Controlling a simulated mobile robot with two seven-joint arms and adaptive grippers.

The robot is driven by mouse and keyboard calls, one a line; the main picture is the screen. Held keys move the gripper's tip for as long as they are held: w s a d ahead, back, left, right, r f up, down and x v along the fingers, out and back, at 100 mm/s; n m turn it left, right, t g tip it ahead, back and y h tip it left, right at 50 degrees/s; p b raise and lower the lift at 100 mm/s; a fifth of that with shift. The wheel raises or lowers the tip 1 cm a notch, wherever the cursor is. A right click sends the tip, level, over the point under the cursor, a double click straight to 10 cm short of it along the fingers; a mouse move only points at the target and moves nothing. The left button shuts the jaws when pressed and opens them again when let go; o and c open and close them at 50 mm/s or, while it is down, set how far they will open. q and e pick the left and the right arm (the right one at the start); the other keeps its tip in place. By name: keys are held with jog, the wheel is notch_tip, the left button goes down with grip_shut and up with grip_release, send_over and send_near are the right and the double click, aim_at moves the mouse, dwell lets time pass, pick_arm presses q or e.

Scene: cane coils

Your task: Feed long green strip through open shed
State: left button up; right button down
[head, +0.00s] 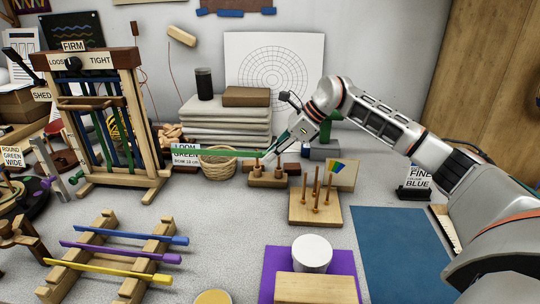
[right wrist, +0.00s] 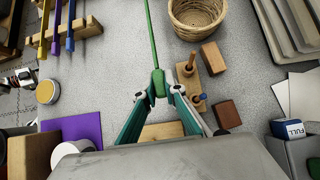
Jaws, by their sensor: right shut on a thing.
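The long green strip (head: 235,152) stretches left from my right gripper (head: 272,154) toward the loom, past the label reading LOOM GREEN. My right gripper is shut on its right end, above the table. In the right wrist view the strip (right wrist: 151,40) runs straight away from the closed fingertips (right wrist: 158,86) and out of the top edge. The wooden loom (head: 130,125) stands upright at the left with blue and green upright bands. I cannot tell whether the strip's far end is in the shed. A SHED label (head: 41,95) is at its left.
A round basket (head: 218,165) and a small pegged block (head: 268,179) are near the strip. A larger peg board (head: 315,208) stands to the right. A rack (head: 75,270) with blue, purple and yellow strips lies at front left. The blue mat (head: 395,250) is clear.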

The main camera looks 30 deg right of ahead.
aim_at(239, 153)
jog(key=shift+w+a+r, duration=0.15)
jog(key=shift+w+a, duration=0.35)
jog(key=shift+a, duration=0.25)
jog(key=shift+w+a+p, duration=0.3)
jog(key=shift+w+a, duration=0.45)
jog(key=shift+a, duration=0.15)
pick_arm(q)
jog(key=shift+s+d, duration=0.25)
jog(key=shift+s, duration=0.25)
pick_arm(e)
jog(key=shift+w+a, duration=0.15)
jog(key=shift+a, duration=0.1)
pick_arm(q)
jog(key=shift+w+r, duration=0.2)
jog(key=shift+r, duration=0.05)
jog(key=shift+w+r, duration=0.1)
jog(key=shift+r, duration=0.2)
pick_arm(e)
jog(key=shift+w+a+p, duration=0.2)
jog(key=shift+w+a, duration=0.5)
jog(key=shift+a, duration=0.2)
jog(key=shift+w+a+p, duration=0.2)
jog(key=shift+w+a, duration=0.45)
jog(key=shift+a, duration=0.2)
pick_arm(q)
jog(key=shift+r, duration=0.15)
